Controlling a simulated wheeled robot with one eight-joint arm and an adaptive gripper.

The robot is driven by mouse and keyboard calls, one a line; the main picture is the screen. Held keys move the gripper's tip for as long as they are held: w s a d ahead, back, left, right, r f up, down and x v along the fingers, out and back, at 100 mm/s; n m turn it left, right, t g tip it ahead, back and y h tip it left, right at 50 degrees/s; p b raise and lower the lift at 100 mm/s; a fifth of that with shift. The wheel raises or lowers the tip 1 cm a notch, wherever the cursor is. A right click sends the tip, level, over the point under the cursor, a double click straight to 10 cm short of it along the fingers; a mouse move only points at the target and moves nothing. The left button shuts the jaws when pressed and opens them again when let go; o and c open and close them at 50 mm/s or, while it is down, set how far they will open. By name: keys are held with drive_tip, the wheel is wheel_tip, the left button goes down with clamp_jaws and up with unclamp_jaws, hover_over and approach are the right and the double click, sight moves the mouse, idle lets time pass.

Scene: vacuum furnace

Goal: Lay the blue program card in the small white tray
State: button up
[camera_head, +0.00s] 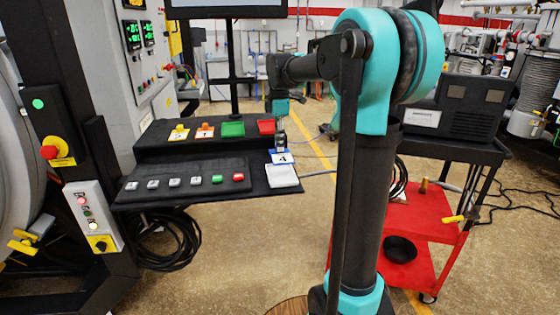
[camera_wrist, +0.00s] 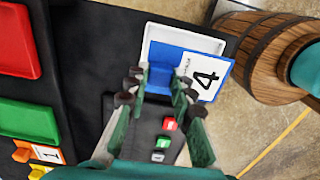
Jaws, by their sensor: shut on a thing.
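The blue program card (camera_head: 280,157) has a white label with a "4". My gripper (camera_head: 281,142) is shut on its raised blue part, and the card hangs beneath the fingers. In the wrist view the card (camera_wrist: 172,55) lies beyond the fingertips of my gripper (camera_wrist: 158,78). The small white tray (camera_head: 283,177) sits at the right end of the black shelf. In the wrist view the card partly covers the white tray (camera_wrist: 178,32). In the head view the card appears just behind and above the tray; I cannot tell whether they touch.
A black button panel (camera_head: 187,167) lies left of the white tray. A red cart (camera_head: 425,214) stands at right.

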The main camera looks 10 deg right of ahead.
drive_tip(key=shift+f, duration=3.5)
drive_tip(key=o, duration=0.9)
drive_tip(key=shift+f, duration=0.15)
wheel_tip(320, 180, up, 12)
drive_tip(key=shift+r, duration=0.15)
